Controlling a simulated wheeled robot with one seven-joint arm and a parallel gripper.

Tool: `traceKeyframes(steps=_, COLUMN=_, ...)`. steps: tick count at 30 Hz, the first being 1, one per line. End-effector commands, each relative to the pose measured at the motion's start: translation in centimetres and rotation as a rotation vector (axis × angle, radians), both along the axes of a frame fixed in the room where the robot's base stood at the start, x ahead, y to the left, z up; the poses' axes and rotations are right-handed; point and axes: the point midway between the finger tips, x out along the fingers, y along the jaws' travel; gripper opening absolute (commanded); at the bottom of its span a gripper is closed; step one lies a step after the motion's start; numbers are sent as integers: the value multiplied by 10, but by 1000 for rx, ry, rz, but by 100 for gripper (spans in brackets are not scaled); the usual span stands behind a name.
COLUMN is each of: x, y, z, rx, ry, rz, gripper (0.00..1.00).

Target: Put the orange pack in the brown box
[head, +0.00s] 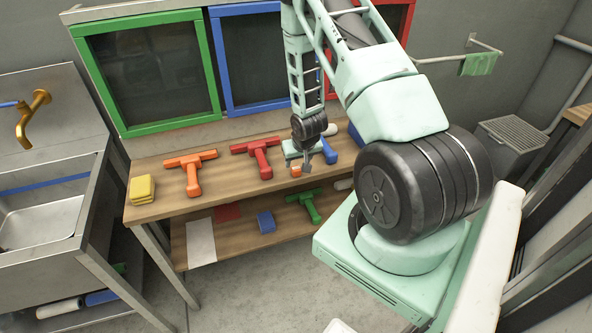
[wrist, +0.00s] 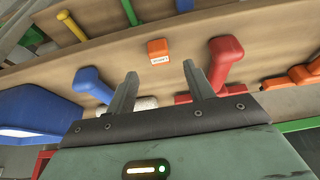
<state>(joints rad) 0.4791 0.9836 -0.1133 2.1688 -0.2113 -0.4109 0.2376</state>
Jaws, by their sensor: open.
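The orange pack (wrist: 157,48) is a small block with a white label, lying on the wooden bench top. In the wrist view it sits ahead of my gripper (wrist: 160,70), roughly in line with the gap between the fingers and not between them. My gripper is open and empty. In the head view, my gripper (head: 307,167) hangs low over the right part of the bench, and the orange pack (head: 296,171) shows just left of its fingers, partly hidden. I see no brown box in either view.
A red squeegee (head: 262,158), an orange squeegee (head: 191,175) and yellow sponges (head: 141,190) lie left along the bench. A blue handle (wrist: 92,85) and a red handle (wrist: 222,62) flank the pack. A lower shelf holds a green squeegee (head: 308,205) and blue sponge (head: 265,222).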

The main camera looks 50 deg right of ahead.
Motion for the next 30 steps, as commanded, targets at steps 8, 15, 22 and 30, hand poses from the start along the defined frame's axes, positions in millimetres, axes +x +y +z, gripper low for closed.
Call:
traceKeyframes(steps=8, x=5, y=-3, z=-20, rx=2, ry=3, rz=0, gripper=53)
traceKeyframes(steps=15, x=13, y=-8, z=-45, rx=1, ry=1, rz=0, gripper=53)
traceKeyframes(steps=22, x=14, y=-9, z=-50, rx=1, ry=1, rz=0, gripper=53)
traceKeyframes(steps=30, x=14, y=-9, z=-50, rx=1, ry=1, rz=0, gripper=5)
